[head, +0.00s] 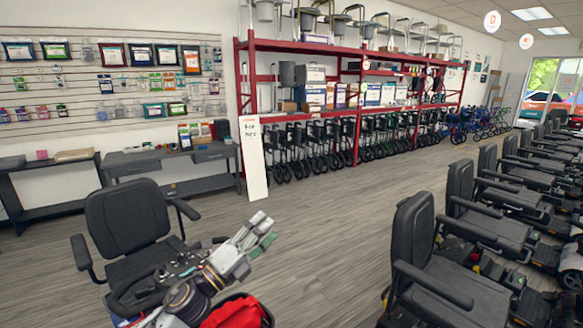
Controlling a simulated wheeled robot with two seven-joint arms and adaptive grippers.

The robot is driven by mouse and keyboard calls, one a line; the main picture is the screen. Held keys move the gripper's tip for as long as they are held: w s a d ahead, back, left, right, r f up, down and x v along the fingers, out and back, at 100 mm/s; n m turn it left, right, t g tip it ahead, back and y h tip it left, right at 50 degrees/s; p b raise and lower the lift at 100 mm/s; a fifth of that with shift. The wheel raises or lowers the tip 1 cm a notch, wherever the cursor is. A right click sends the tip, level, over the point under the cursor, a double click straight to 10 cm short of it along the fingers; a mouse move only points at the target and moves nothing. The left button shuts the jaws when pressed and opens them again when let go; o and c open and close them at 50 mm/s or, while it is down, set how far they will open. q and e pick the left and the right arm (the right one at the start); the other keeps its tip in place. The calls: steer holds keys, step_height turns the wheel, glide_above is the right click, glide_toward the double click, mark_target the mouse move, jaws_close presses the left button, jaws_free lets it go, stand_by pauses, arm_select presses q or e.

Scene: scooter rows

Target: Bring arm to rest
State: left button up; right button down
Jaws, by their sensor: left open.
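My left gripper (262,230) shows at the lower middle of the head view, at the end of my left arm (190,298). It points up and to the right, its fingers are apart, and nothing shows between them. It is above the grey wood floor (330,230), in front of a black scooter seat (128,218). The arm overlaps the front of that scooter in the picture; I cannot tell whether they touch. My right gripper is not in view.
Scooters with black seats (410,235) line the right side. A red rack (355,110) holds boxes and rollators at the back. A dark desk (165,158) and a white sign board (253,160) stand along the left wall. The middle aisle floor is clear.

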arm_select(q)
steer(key=s+a+f+n+g+y, duration=0.1)
steer(key=s+a+f+n+y, duration=0.1)
steer(key=a+f+n+y, duration=0.75)
steer(key=s+a+f+n+y, duration=0.2)
steer(key=a+f+n+y, duration=0.35)
steer(key=n, duration=0.65)
steer(key=s+f+n+g, duration=0.3)
steer(key=s+f+g, duration=0.3)
steer(key=s+f, duration=0.4)
steer(key=s+f+n+g, duration=0.4)
steer(key=s+f+g, duration=0.3)
steer(key=s, duration=0.6)
step_height(320, 180, down, 33)
steer(key=s+a, duration=0.2)
steer(key=s+a+f, duration=0.3)
steer(key=s+f, duration=0.7)
steer(key=s+a+f+y, duration=0.1)
steer(key=s+a+f, duration=0.3)
steer(key=s+f, duration=0.6)
steer(key=shift+s+f+m+g, duration=0.2)
steer(key=shift+s+m+g, duration=0.1)
steer(key=shift+s+m, duration=0.15)
